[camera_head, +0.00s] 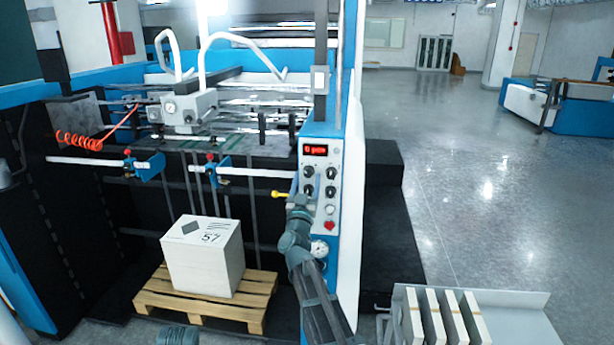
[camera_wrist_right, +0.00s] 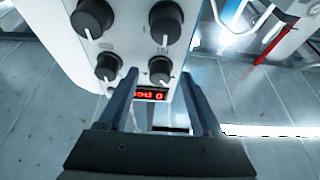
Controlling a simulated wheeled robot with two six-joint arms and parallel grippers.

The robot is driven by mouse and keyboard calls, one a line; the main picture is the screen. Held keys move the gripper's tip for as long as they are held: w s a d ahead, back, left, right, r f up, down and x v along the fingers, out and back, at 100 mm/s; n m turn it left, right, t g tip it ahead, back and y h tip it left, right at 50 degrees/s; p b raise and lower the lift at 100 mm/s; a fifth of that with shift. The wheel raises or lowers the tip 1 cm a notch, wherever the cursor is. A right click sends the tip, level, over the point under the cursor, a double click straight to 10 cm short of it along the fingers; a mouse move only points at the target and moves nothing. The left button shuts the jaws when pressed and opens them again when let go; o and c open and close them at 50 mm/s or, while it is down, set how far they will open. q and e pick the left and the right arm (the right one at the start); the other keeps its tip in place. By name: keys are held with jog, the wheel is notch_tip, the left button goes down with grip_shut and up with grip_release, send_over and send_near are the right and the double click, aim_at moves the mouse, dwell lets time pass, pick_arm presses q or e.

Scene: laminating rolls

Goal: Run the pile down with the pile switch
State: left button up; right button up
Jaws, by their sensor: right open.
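The control panel (camera_head: 322,185) is on the front of the machine's blue and white column, with a red lit display (camera_head: 315,149) and several black knobs. I cannot tell which control is the pile switch. The pile (camera_head: 203,257), a white block marked 57, sits on a wooden pallet (camera_head: 205,302) low in the feeder. My right gripper (camera_head: 297,203) is in front of the panel's left side. In the right wrist view its two fingers (camera_wrist_right: 160,74) are apart, with a black knob (camera_wrist_right: 160,69) and the red display between them; contact is unclear.
A yellow-tipped lever (camera_head: 281,194) sticks out left of the panel. A red button (camera_head: 330,225) and a gauge (camera_head: 319,248) are lower on the column. A grey table (camera_head: 520,325) with several upright stacks stands at the lower right. Open floor lies to the right.

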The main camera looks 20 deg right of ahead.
jog(key=shift+w+d+r, duration=0.1)
jog(key=shift+w+d, duration=0.05)
jog(key=shift+w, duration=0.05)
jog(key=shift+c, duration=0.3)
grip_shut()
jog(key=shift+m, duration=0.4)
jog(key=m, duration=0.1)
jog(key=m+g+h, duration=0.1)
jog(key=m, duration=0.1)
jog(key=m+g+h+p, duration=0.1)
jog(key=m, duration=0.1)
jog(key=shift+w+a+r, duration=0.15)
jog(key=shift+w+a, duration=0.05)
jog(key=shift+a, duration=0.05)
jog(key=shift+a+m+g+h+p, duration=0.1)
jog(key=shift+m+g+h+p, duration=0.5)
jog(key=shift+m, duration=1)
jog(key=shift+m+g+h+p, duration=0.3)
jog(key=shift+m+g, duration=0.5)
jog(key=shift+m, duration=1.1)
